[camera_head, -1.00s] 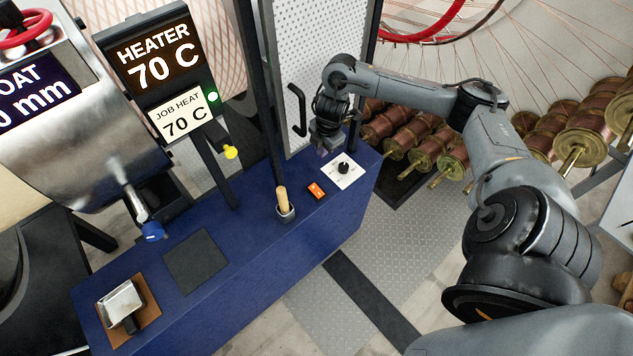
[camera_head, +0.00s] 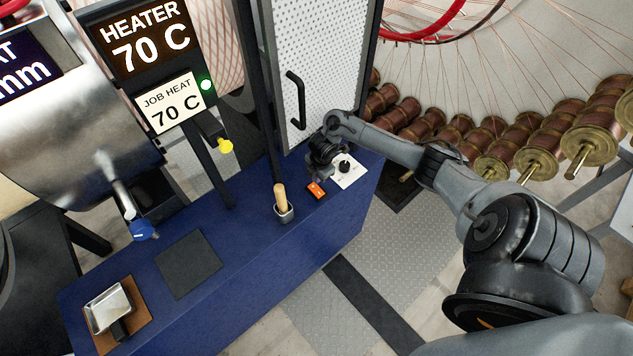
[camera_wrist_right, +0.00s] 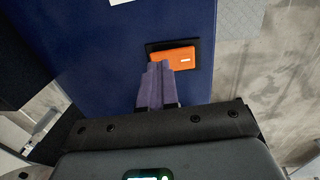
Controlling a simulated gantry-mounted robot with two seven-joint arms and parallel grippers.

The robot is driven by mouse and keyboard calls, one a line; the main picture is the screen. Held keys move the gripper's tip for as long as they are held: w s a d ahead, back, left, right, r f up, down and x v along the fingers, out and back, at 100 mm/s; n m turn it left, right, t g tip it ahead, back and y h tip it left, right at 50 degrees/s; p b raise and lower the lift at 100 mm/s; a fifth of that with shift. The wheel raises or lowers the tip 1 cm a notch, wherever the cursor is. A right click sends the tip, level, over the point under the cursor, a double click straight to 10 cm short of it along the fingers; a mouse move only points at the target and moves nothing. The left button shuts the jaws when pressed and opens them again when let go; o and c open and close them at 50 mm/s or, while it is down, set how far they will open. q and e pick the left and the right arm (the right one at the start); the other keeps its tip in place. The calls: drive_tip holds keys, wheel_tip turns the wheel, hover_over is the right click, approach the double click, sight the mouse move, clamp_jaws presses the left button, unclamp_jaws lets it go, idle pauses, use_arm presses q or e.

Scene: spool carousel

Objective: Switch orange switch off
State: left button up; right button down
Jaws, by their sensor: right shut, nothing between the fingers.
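The orange switch (camera_head: 316,190) is a small rocker set in the blue bench top, between the wooden-handled tool and the white dial plate. In the right wrist view the orange switch (camera_wrist_right: 174,58) sits in a black frame. My right gripper (camera_head: 320,174) is just above and behind it in the head view. In the right wrist view the fingertips of the right gripper (camera_wrist_right: 158,68) are shut with nothing between them and overlap the near left edge of the switch. I cannot tell whether they touch it. My left gripper is not in view.
A white plate with a black knob (camera_head: 345,168) lies right of the switch. A wooden-handled tool (camera_head: 281,197) stands in a holder to the left. A perforated door with a black handle (camera_head: 297,101) rises behind. Copper spools (camera_head: 497,162) stand at the right.

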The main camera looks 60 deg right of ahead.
sight(318, 187)
drive_tip(key=shift+w+f, duration=0.2)
drive_tip(key=shift+f, duration=1.25)
drive_tip(key=shift+d, duration=0.1)
drive_tip(key=shift+w+f+b, duration=0.1)
drive_tip(key=shift+f+b, duration=0.2)
drive_tip(key=shift+f, duration=0.05)
drive_tip(key=shift+r, duration=0.1)
drive_tip(key=shift+s+r+p, duration=0.15)
drive_tip(key=shift+s+p, duration=0.05)
drive_tip(key=shift+p, duration=0.25)
drive_tip(key=shift+s+a+r+p, duration=0.1)
drive_tip(key=shift+s+a+p, duration=0.15)
drive_tip(key=shift+s+p, duration=0.35)
